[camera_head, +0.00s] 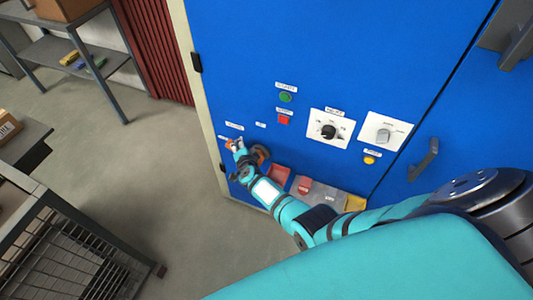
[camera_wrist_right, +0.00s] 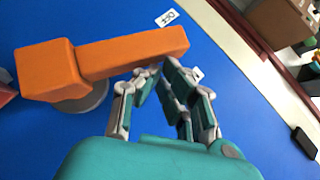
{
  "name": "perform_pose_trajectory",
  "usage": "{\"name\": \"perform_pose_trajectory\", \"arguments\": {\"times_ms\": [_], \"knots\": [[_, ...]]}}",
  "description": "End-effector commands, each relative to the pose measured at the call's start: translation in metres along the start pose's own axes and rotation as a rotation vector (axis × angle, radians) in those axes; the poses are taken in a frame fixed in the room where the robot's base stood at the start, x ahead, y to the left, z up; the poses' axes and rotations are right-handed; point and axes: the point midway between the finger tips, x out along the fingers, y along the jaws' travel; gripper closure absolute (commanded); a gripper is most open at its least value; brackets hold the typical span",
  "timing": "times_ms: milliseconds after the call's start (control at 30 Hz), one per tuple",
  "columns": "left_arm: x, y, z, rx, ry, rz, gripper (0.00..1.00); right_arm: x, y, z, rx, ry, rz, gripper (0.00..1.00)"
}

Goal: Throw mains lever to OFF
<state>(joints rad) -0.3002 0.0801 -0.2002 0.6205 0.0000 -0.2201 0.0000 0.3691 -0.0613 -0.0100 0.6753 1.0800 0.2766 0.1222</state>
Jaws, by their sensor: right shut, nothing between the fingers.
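The mains lever (camera_wrist_right: 120,56) is an orange bar with a thick orange block at its left end, over a round grey base, in the right wrist view. Its free end points right, towards a small white label (camera_wrist_right: 167,18) whose text I cannot read surely. My right gripper (camera_wrist_right: 160,70) is shut and empty. Its fingertips are at the lower edge of the bar near its free end; I cannot tell whether they touch. In the head view my right gripper (camera_head: 237,148) is at the left part of the blue cabinet, and little of the lever shows. My left gripper is out of view.
The blue cabinet (camera_head: 260,40) carries a green button (camera_head: 285,98), a red button (camera_head: 284,119), two dial plates, a yellow button (camera_head: 369,160) and a dark door handle (camera_head: 424,160). Red and yellow bins sit below.

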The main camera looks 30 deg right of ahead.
Motion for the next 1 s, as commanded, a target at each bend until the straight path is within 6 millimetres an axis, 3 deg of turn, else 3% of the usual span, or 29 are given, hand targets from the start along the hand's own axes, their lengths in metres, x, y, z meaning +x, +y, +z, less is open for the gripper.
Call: {"name": "perform_pose_trajectory", "arguments": {"times_ms": [233,1000], "knots": [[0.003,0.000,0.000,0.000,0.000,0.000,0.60,0.005,0.003,0.008,-0.071,-0.003,0.077,1.00],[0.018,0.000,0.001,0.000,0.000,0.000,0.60,0.018,0.016,0.020,-0.073,-0.002,0.073,1.00]]}}
